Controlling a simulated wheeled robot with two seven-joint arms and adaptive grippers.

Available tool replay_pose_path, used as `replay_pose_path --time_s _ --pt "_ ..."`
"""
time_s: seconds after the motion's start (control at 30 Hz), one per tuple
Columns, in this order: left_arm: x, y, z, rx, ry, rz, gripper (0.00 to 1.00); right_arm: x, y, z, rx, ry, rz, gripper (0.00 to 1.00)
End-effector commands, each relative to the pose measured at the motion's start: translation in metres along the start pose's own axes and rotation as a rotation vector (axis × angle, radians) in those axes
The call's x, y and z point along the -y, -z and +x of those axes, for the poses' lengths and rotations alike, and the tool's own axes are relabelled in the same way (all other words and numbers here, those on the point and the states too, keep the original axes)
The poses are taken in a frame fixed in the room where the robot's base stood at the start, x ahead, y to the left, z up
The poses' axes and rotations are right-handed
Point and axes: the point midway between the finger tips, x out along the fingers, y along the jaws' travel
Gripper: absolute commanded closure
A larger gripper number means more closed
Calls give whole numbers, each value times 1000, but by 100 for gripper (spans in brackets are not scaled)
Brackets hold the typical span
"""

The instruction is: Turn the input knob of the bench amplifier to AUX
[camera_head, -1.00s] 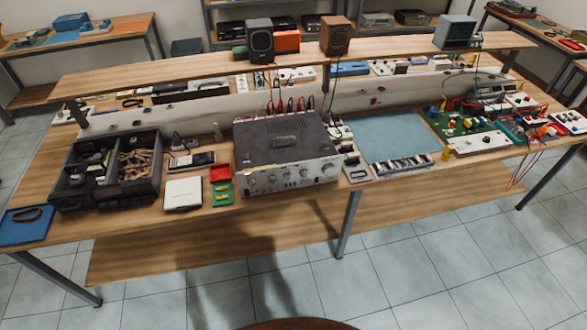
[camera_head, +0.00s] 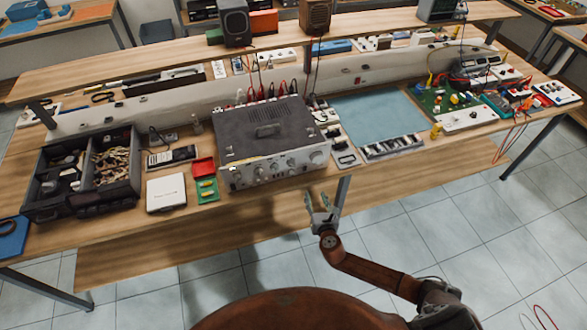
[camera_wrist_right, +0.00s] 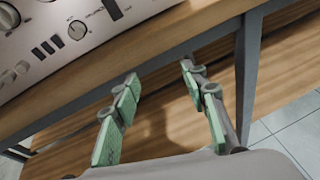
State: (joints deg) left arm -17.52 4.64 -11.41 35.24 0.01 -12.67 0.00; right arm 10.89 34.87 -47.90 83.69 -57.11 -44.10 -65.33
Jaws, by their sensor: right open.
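The bench amplifier (camera_head: 262,131) is a grey box with a silver front panel, standing near the bench's front edge. In the right wrist view, the panel (camera_wrist_right: 50,62) fills the upper left, with a pointer knob (camera_wrist_right: 77,30) and lettering too small to read. I cannot tell which knob is the input knob. My right gripper (camera_head: 322,197) is open and empty in front of and below the amplifier's right end. Its green-padded fingers (camera_wrist_right: 160,74) are apart, touching nothing. My left gripper is not in view.
The bench's front edge (camera_wrist_right: 150,55) and a metal leg (camera_wrist_right: 248,75) are close to the right gripper. A red and green box (camera_head: 205,180) and a white case (camera_head: 166,193) stand left of the amplifier. A blue mat (camera_head: 380,116) lies right. Cables rise behind the amplifier.

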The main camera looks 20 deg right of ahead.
Motion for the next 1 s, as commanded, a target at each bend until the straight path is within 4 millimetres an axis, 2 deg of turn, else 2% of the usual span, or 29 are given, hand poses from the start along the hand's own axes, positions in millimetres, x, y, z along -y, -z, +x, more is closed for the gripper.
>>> replay_pose_path --time_s 0.03,0.1,0.23,0.37,0.7,0.83,1.0 --pt "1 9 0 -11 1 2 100 -24 -34 -9 79 -48 -118 60" --pt "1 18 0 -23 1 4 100 -49 -67 -23 171 -92 -252 60" --pt "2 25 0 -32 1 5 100 -77 -102 -44 283 -131 -397 60" --pt "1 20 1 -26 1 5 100 -86 -114 -44 319 -137 -441 60" --pt "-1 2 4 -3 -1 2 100 -96 -127 4 317 -137 -440 60" --pt "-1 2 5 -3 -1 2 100 -99 -130 17 316 -137 -439 60" --pt "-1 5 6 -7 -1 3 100 -100 -131 23 314 -137 -437 60"
